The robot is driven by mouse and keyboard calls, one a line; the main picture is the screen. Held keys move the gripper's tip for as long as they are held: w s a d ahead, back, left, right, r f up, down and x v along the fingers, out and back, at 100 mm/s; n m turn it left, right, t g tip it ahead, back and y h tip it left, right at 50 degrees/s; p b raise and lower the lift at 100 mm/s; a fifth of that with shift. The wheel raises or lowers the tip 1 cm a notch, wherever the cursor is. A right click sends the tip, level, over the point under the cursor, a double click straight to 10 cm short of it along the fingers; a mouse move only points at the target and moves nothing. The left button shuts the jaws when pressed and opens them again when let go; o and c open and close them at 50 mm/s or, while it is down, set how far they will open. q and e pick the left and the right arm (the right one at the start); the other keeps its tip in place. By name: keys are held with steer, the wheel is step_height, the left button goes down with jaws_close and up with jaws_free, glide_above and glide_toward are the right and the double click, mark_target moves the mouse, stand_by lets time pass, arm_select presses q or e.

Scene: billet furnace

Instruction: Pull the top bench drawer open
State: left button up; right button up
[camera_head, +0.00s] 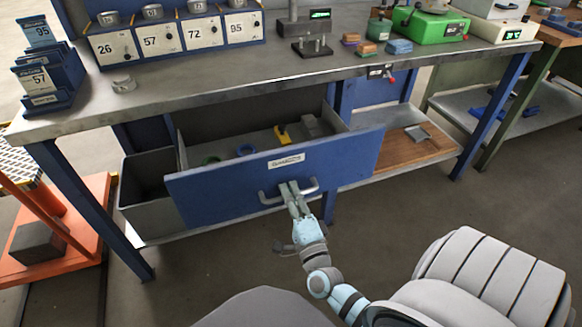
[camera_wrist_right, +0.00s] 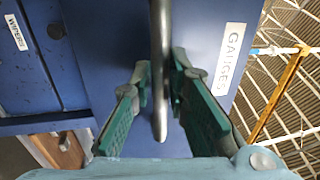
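The blue top drawer (camera_head: 225,193) of the bench (camera_head: 190,85) stands pulled well out, its inside visible from above. Its front has a white label and a grey bar handle (camera_head: 313,189). My right gripper (camera_head: 291,190) is at the handle, its fingers on either side of the bar. In the right wrist view the handle (camera_wrist_right: 160,60) runs between the green finger pads of this gripper (camera_wrist_right: 160,85), close to both, and the drawer front (camera_wrist_right: 105,50) carries a "GAUGES" label. My left gripper is not in view.
Inside the drawer lie a green ring (camera_head: 211,160), a blue ring (camera_head: 246,149) and a yellow item (camera_head: 282,134). A grey bin (camera_head: 150,210) stands left of the drawer. An orange cart (camera_head: 75,225) is at far left. Floor in front of the drawer is clear.

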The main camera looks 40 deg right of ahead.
steer(key=shift+o, duration=0.9)
steer(key=shift+s+a+f, duration=0.1)
steer(key=shift+s+a, duration=0.05)
steer(key=shift+s, duration=0.05)
steer(key=v, duration=1.1)
steer(key=shift+s, duration=0.25)
steer(key=shift+a, duration=0.1)
